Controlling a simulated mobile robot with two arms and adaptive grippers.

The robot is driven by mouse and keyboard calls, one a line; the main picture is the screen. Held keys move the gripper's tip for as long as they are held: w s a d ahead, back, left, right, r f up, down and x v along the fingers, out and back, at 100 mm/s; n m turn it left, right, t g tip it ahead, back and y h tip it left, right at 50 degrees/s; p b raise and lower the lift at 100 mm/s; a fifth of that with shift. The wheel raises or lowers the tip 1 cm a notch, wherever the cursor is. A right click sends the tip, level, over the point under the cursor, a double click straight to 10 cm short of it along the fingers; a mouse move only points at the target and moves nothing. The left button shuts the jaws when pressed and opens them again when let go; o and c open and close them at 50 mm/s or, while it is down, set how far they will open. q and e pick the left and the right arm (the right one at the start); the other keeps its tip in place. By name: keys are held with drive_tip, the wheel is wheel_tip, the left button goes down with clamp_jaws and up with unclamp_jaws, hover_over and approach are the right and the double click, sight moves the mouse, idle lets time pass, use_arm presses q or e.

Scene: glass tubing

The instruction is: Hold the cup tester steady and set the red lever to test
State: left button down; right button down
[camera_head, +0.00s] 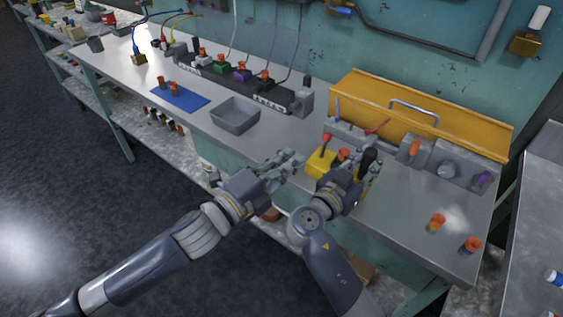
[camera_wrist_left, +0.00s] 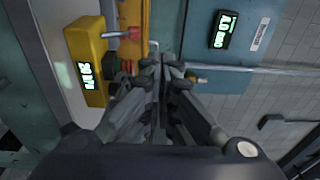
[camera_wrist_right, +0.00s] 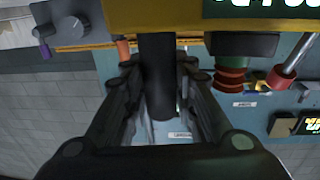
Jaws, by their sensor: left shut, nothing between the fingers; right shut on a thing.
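The yellow cup tester (camera_head: 319,165) stands near the bench's front edge, with a red-tipped lever (camera_head: 326,138) on top. In the left wrist view its yellow body (camera_wrist_left: 86,60) carries a lit green display, and the red lever (camera_wrist_left: 122,34) sticks out sideways. My right gripper (camera_head: 371,164) is shut on the tester's black handle (camera_wrist_right: 157,75), at its right side. An orange-red ringed piece (camera_wrist_right: 230,82) sits beside the handle. My left gripper (camera_head: 294,160) is shut and empty, left of the tester and apart from the lever.
A long yellow case (camera_head: 420,110) and grey knob boxes (camera_head: 448,170) stand behind and right. A grey bin (camera_head: 236,114) and blue mat (camera_head: 180,97) lie left. Two orange-topped pieces (camera_head: 436,222) stand at the front right. Bench between bin and tester is clear.

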use_arm(q)
drive_tip(key=shift+s+a+r, duration=0.4)
drive_tip(key=shift+s+a, duration=0.3)
drive_tip(key=shift+s, duration=0.15)
use_arm(e)
drive_tip(key=c, duration=1.2)
unclamp_jaws()
drive_tip(key=shift+c, duration=0.2)
